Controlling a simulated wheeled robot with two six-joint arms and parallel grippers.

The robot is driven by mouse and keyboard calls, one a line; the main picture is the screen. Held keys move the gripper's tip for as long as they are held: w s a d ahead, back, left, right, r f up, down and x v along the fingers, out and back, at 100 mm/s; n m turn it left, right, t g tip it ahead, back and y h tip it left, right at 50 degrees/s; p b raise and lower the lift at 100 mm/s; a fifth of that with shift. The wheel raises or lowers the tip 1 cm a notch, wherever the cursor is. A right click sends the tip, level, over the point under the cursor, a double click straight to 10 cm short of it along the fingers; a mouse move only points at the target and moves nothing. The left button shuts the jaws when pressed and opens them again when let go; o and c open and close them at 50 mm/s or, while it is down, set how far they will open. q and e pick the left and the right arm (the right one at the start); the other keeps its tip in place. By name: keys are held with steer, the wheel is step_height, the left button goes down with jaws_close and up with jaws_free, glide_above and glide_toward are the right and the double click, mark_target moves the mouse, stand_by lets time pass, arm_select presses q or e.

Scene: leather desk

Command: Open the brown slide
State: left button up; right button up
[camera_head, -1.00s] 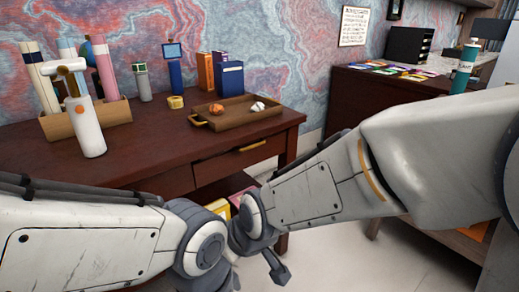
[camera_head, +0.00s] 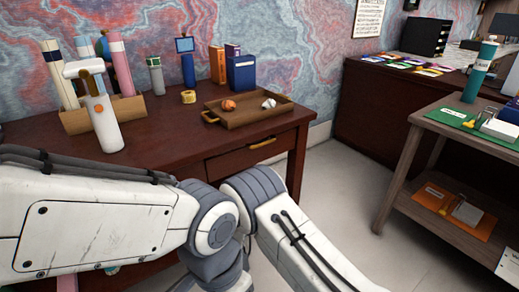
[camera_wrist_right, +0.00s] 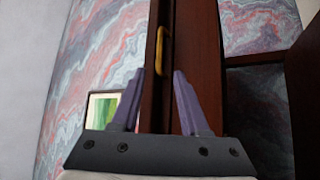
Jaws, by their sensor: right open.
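The brown slide is the dark brown drawer (camera_head: 232,163) under the front edge of the desk. It looks shut in the head view, with a gold handle (camera_head: 262,144) on its front. In the right wrist view the handle (camera_wrist_right: 161,50) shows on a narrow dark wooden front (camera_wrist_right: 152,88), turned on its side. My right gripper (camera_wrist_right: 159,73) is open and empty. Its two fingertips lie on either side of the line to the handle, which appears a little beyond them. My left gripper is not in view; only arm links show in the head view.
On the desk (camera_head: 165,130) stand a brown tray (camera_head: 245,118), blue book (camera_head: 242,73), and wooden holder (camera_head: 75,122) with several tubes. A side table (camera_head: 415,140) stands at right. Floor (camera_head: 340,190) between is clear. My arm links hide the desk's lower front.

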steer(key=b+x, duration=0.1)
steer(key=x, duration=0.9)
steer(key=shift+d, duration=0.1)
jaws_close()
stand_by(1.2)
